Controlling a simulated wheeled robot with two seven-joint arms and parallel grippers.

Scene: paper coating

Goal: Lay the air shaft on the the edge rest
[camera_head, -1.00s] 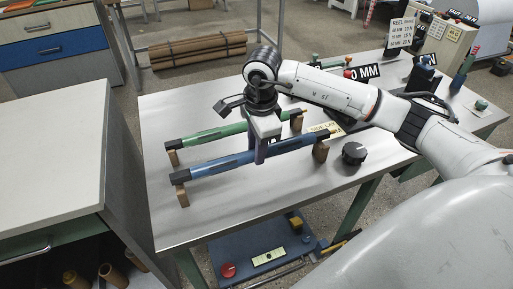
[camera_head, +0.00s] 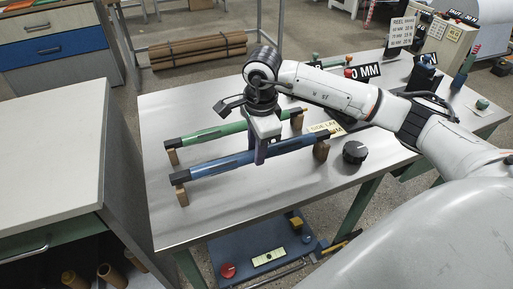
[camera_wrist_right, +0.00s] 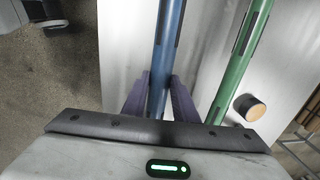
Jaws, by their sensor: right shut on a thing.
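A blue air shaft (camera_head: 222,164) with dark ends lies lengthwise near the front of the steel table, at or just on two brown wooden rests, one on the left (camera_head: 182,197) and one on the right (camera_head: 321,151). A green shaft (camera_head: 222,131) lies behind it on similar rests. My right gripper (camera_head: 260,155) points down over the middle of the blue shaft and is shut on it. In the right wrist view, the blue shaft (camera_wrist_right: 170,40) runs between the two fingers, and the green shaft (camera_wrist_right: 240,65) is to the right. My left gripper is out of view.
A black round knob-like object (camera_head: 354,152) stands right of the blue shaft. A yellow label (camera_head: 322,128) lies near the right rests. Signs and small items crowd the table's far right. A white-topped cabinet (camera_head: 50,150) stands left. The table's front left is bare.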

